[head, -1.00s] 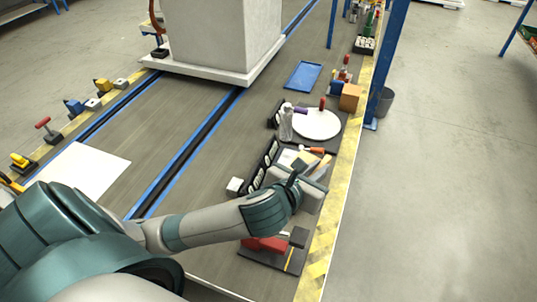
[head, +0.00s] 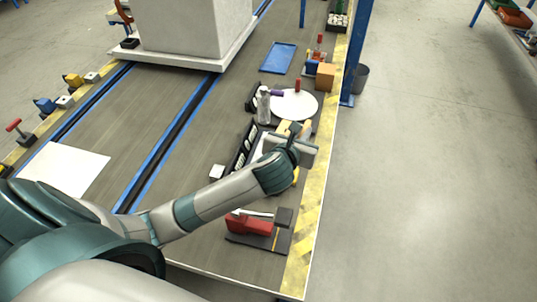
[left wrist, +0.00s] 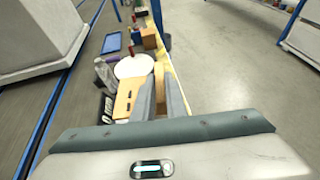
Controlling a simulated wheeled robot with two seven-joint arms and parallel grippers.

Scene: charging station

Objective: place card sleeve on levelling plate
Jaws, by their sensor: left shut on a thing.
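My left gripper (head: 298,143) reaches over the right side of the bench, partly hidden behind its own wrist in the head view. In the left wrist view its two grey fingers (left wrist: 160,92) point away toward the bench edge. They are shut on a thin tan piece, which I take to be the card sleeve (left wrist: 160,72); little of it shows. A round white plate (head: 306,108), perhaps the levelling plate, lies beyond the gripper; it also shows in the left wrist view (left wrist: 133,66). The gripper appears short of it. My right gripper is not in view.
A grey bottle (head: 264,107) stands at the plate's left edge. A black rack (head: 240,150) lies left of my gripper. A red tool on a dark base (head: 250,224) is nearer. A blue tray (head: 278,57) and an orange box (head: 325,76) are farther off.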

